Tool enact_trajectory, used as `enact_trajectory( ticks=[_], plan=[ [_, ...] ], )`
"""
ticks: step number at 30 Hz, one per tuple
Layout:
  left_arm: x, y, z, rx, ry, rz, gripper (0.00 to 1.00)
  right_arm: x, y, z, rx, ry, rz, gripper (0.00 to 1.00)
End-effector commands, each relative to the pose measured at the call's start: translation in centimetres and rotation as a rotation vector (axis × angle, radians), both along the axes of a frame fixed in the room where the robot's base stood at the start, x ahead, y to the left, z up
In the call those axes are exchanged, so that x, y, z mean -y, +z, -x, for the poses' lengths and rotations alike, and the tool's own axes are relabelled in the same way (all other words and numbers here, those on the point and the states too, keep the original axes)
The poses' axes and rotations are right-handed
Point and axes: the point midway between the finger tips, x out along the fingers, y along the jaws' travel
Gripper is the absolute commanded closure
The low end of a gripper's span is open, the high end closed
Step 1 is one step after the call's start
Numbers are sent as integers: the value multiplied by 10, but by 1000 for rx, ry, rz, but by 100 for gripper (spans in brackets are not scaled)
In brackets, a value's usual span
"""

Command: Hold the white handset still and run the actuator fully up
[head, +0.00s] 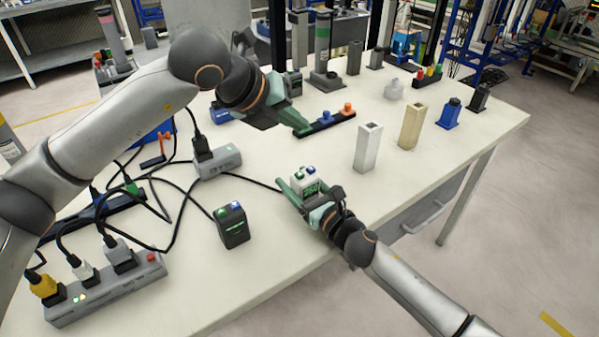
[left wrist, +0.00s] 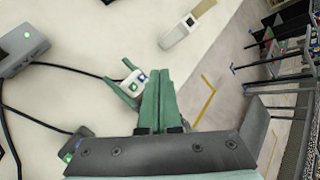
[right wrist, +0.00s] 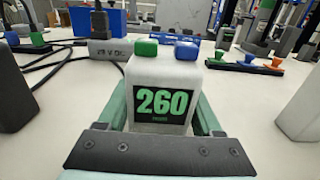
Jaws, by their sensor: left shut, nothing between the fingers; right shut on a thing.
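The white handset (head: 308,182) stands upright near the table's front edge, with a green and a blue button on top. In the right wrist view its display (right wrist: 163,103) reads 260 in green. My right gripper (head: 300,190) is shut on it, one green finger on each side. My left gripper (head: 303,129) is shut and empty, above the table beyond the handset. In the left wrist view its closed fingers (left wrist: 160,75) are just right of the handset (left wrist: 131,82). A grey column with a green band (head: 322,45) stands at the back; I cannot tell whether it is the actuator.
A black handset (head: 232,226) stands to the left. A grey supply box (head: 218,162), a power strip (head: 105,290) and loose cables fill the left side. White (head: 367,148) and beige (head: 411,127) blocks stand to the right. A dark strip with coloured knobs (head: 330,122) lies behind.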

Motion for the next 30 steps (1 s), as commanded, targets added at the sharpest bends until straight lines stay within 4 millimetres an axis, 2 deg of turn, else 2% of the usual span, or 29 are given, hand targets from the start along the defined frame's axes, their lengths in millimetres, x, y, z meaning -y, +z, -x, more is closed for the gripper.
enact_trajectory(
  ticks=[11, 16, 30],
  plan=[
    [0, 1, 0, -1, 19, 23, 100, 0, -1, 0, -1, 0, 1, 96],
    [0, -5, 0, -2, 19, 22, 100, 0, -1, 0, -1, 0, 1, 96],
    [0, -67, 0, -6, 18, 22, 100, 0, -1, 0, -1, 0, 1, 96]
  ],
)
